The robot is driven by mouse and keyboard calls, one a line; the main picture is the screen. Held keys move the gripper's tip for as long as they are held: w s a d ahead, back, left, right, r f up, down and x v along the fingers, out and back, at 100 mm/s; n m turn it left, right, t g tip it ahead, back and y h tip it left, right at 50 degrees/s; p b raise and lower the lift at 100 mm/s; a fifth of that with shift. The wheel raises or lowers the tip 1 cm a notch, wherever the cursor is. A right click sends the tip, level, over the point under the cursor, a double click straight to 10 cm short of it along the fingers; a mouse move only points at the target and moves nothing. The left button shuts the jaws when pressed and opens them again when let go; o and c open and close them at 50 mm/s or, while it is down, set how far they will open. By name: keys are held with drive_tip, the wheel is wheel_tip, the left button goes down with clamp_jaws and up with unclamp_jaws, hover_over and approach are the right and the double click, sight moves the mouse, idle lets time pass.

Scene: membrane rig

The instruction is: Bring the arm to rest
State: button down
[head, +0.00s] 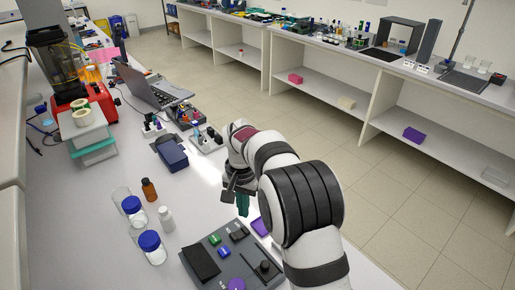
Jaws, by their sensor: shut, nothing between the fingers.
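My arm reaches in from the lower right in the head view, its white links and black joint bands filling the middle. My gripper (238,200) is at its end, pointing down over the bench, with dark teal fingers shut and nothing seen between them. The grey membrane rig tray (212,262) is on the bench just in front of and left of the gripper. It carries a black pad, small green and blue pieces, a dark knob and a purple round piece. A purple item (260,227) is partly hidden behind my arm.
Blue-capped bottles (150,247), a brown bottle (149,190) and a white bottle (166,217) stand left of the gripper. A dark blue box (172,154), a laptop (158,93) and racks are farther back. A loaded bench (350,55) stands across the open floor.

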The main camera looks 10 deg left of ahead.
drive_tip(key=s+d+r+m, duration=0.1)
drive_tip(key=s+d+r, duration=0.95)
drive_tip(key=s, duration=0.25)
drive_tip(key=s+d+f+y, duration=0.1)
drive_tip(key=s+d, duration=0.1)
drive_tip(key=s, duration=0.7)
drive_tip(key=s+d+f+m, duration=0.1)
drive_tip(key=s+d, duration=0.2)
drive_tip(key=s, duration=0.6)
drive_tip(key=shift+s+m+y, duration=0.25)
drive_tip(key=shift+m+y, duration=0.05)
drive_tip(key=shift+y, duration=0.1)
drive_tip(key=shift+d, duration=0.1)
